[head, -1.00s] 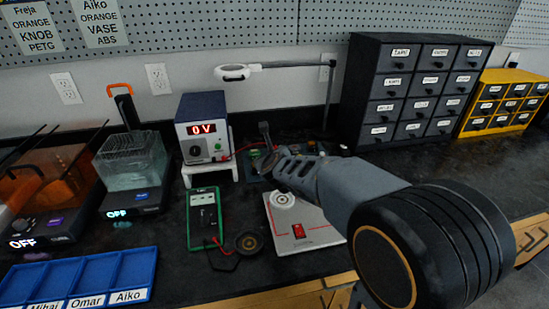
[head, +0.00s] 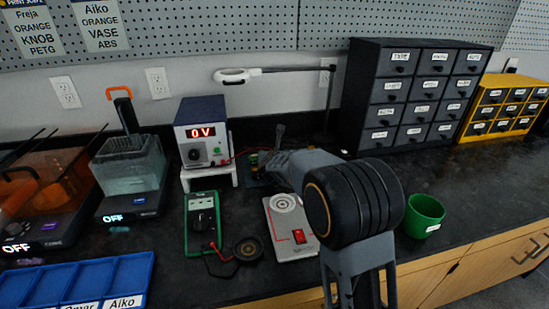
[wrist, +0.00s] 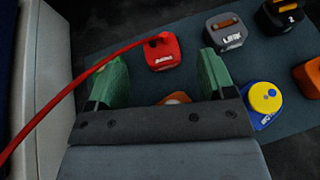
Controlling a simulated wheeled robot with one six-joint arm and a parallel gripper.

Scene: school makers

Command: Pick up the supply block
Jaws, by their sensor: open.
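A red block (wrist: 163,52) with a small label, too blurred to read, sits on a dark mat (wrist: 120,35) in the wrist view. A red lead (wrist: 75,90) runs to its top from the left; it looks like the supply block, but I cannot confirm this. My gripper (wrist: 160,80) is open, its green fingertips apart and the red block just beyond the gap between them. An orange item (wrist: 176,98) shows partly between the fingers, mostly hidden by the gripper body. In the head view my gripper (head: 268,164) is over the mat, hiding most of the blocks.
Right of the red block are a grey block (wrist: 226,32), a black block (wrist: 283,14), a blue-yellow block (wrist: 262,104) and an orange block (wrist: 309,76). The power supply (head: 203,135) stands left of the mat. A multimeter (head: 202,223) and green cup (head: 423,216) are nearer.

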